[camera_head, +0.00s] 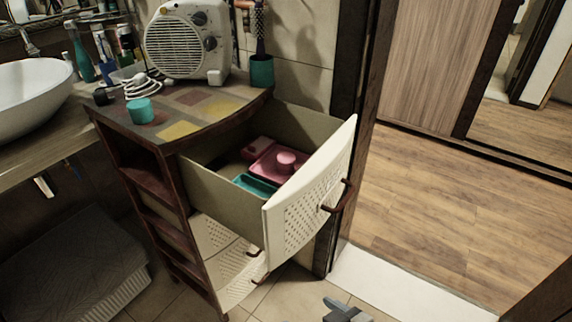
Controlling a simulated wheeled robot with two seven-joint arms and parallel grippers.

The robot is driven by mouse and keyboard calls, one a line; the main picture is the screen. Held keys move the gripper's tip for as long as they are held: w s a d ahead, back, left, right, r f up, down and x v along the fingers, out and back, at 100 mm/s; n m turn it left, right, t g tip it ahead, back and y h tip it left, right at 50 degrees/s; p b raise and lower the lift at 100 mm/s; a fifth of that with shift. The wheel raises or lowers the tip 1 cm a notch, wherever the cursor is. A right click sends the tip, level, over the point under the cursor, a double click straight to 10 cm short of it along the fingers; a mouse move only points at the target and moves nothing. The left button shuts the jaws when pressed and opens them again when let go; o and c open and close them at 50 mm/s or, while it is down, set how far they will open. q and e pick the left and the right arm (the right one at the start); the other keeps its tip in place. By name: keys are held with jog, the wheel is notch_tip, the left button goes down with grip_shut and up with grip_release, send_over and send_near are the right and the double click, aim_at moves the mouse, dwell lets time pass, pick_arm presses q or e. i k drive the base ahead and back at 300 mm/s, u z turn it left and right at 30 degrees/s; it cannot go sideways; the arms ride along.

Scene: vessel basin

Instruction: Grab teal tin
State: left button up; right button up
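A small round teal tin (140,111) stands upright on the top of the dark wooden cabinet (185,120), close to its left edge. Nothing touches it. What looks like my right gripper (346,311) shows only in part at the bottom edge, right of the middle, low over the floor and far from the tin. I cannot tell whether its fingers are open or shut. My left gripper is not in view.
A fan heater (187,42), a coiled white cable (143,84) and a teal cup (262,71) stand behind the tin. The top drawer (308,190) is pulled out, holding pink items (280,163) and a teal tray (254,185). A white basin (35,95) is left.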

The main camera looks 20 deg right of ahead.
aim_at(141, 110)
jog(key=u, duration=2.15)
jog(key=i, duration=1.5)
jog(key=z, duration=0.25)
